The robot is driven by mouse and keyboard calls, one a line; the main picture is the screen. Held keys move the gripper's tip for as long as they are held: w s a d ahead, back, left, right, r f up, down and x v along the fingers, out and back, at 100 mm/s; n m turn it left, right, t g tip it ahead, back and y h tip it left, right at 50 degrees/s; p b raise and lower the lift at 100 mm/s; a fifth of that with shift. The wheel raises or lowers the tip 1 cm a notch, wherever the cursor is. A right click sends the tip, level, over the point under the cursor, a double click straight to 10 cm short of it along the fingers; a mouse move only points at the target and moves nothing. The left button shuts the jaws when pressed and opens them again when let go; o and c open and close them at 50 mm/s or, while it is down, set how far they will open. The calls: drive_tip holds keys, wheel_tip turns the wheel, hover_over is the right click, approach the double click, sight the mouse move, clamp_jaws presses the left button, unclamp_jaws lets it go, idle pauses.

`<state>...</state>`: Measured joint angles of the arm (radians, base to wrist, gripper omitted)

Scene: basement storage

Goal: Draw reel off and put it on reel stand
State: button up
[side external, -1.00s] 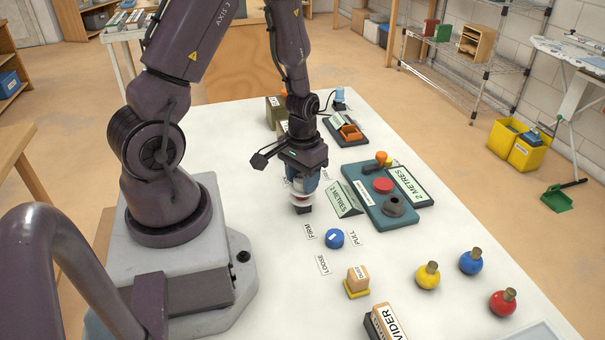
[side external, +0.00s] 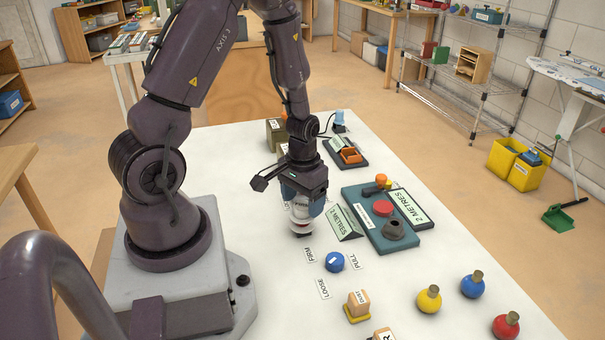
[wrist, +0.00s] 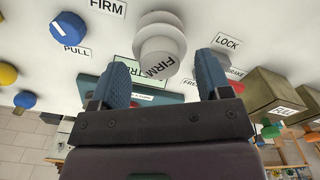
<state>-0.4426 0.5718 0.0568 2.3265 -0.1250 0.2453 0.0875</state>
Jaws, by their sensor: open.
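A white flanged reel-like piece (wrist: 160,45) with a FIRM label on its face lies between the fingertips in the wrist view. In the side view this white piece (side external: 302,224) shows low under the fingers, close to the tabletop. My gripper (wrist: 162,64) points down with its two blue fingers apart, one on each side of the piece. The gripper (side external: 303,205) is above the table beside the METRES sign. I cannot tell for sure which thing is the reel stand.
A blue pointer knob (side external: 334,262) stands in front, among FIRM, LOOSE and PULL labels. To the right is a teal board (side external: 365,215) with a red button (side external: 382,208) and a dark ring (side external: 394,229). Yellow (side external: 428,300), blue and red bulbs stand at the front right.

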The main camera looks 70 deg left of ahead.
sight(302, 206)
wheel_tip(302, 206, up, 12)
drive_tip(key=shift+f, duration=0.15)
idle(0.8)
drive_tip(key=s+d+r+m+t, duration=0.2)
drive_tip(key=d+r+m, duration=0.1)
drive_tip(key=d+r, duration=0.3)
drive_tip(key=s+d+r+m+t, duration=0.3)
drive_tip(key=d+r, duration=0.4)
drive_tip(key=r, duration=0.3)
drive_tip(key=shift+s+d+t, duration=0.2)
drive_tip(key=shift+d+t, duration=0.05)
drive_tip(key=shift+t, duration=0.05)
drive_tip(key=shift+r, duration=0.1)
idle(0.7)
